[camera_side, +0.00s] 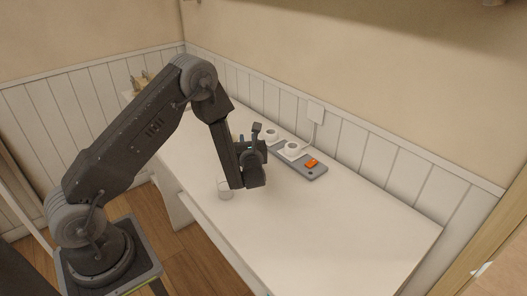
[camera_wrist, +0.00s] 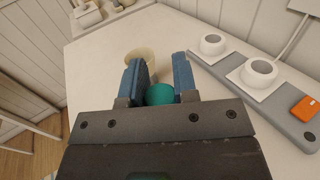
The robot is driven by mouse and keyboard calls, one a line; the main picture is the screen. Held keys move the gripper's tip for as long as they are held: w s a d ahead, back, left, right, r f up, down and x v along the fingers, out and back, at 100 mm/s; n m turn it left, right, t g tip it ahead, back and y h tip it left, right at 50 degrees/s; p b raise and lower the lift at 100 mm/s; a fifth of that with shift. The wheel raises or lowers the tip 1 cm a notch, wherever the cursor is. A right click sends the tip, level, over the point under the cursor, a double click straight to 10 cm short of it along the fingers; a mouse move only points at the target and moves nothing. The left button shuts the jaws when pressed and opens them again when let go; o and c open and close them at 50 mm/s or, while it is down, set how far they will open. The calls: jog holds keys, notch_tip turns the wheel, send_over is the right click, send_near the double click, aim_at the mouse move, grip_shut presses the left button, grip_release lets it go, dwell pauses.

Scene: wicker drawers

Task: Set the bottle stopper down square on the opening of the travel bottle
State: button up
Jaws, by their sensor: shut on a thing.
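My gripper (camera_wrist: 161,80) shows two blue fingers in the wrist view, shut on a rounded green thing, the bottle stopper (camera_wrist: 160,94). The stopper's lower part is hidden by the gripper body. A pale tan, round, see-through thing (camera_wrist: 141,56), which looks like the travel bottle, shows beyond the left finger and is partly covered by it. The stopper appears apart from it; the height between them is hard to tell. In the side view, a small pale cylinder (camera_side: 224,190) stands upright on the table beside my wrist. The stopper cannot be made out there.
A grey power strip (camera_side: 312,174) with white round plugs and an orange switch (camera_side: 311,163) lies along the wall side of the white table (camera_side: 330,225). A cord runs to a wall outlet (camera_side: 316,111). Small tan items (camera_wrist: 88,17) stand at the far end. The table's near right is clear.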

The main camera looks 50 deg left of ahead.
jog(key=w+a+r+m+t+h, duration=0.1)
jog(key=w+a+r, duration=0.2)
jog(key=r, duration=0.3)
jog(key=shift+w+a+t, duration=0.3)
jog(key=shift+w+a, duration=0.05)
jog(key=shift+w, duration=0.05)
jog(key=shift+f, duration=2.9)
jog(key=shift+f, duration=1.3)
jog(key=o, duration=1)
